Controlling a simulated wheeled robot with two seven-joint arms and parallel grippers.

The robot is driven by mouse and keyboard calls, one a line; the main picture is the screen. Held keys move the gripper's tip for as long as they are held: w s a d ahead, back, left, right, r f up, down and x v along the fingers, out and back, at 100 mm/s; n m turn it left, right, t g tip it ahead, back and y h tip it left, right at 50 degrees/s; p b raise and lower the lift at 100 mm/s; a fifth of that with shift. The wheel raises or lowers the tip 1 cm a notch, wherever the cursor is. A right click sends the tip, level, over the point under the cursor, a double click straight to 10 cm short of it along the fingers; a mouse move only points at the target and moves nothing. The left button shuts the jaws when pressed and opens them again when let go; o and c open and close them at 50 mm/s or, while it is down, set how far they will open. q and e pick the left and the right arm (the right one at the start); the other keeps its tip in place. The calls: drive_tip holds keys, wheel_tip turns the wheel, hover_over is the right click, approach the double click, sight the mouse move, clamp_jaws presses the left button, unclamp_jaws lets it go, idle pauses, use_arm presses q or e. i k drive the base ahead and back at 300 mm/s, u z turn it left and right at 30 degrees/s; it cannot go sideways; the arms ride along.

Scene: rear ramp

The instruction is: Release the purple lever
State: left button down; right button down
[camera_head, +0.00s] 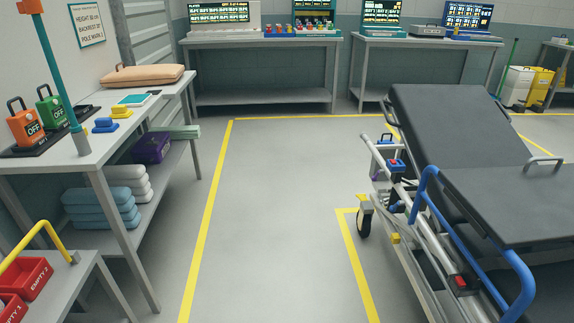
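A stretcher (455,205) with a dark grey padded top and raised backrest stands at the right. A small purple part (375,177) shows low at its left end, above the black wheel (364,222); it is too small to tell if it is the purple lever or how it is set. Near it on the frame are a red part on a blue mount (396,163) and a yellow part (396,238). Neither of my grippers is in view.
A left table (95,150) holds orange and green OFF blocks (50,110) and a teal pole (62,70). A lower table with red EMPTY bins (25,278) stands front left. Back benches (260,42) line the wall. The grey floor between yellow lines (205,235) is clear.

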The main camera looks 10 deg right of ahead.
sight(374, 178)
drive_tip(key=u, duration=0.25)
drive_tip(key=i, duration=2.05)
drive_tip(key=z, duration=1.1)
drive_tip(key=i, duration=0.55)
drive_tip(key=z, duration=0.25)
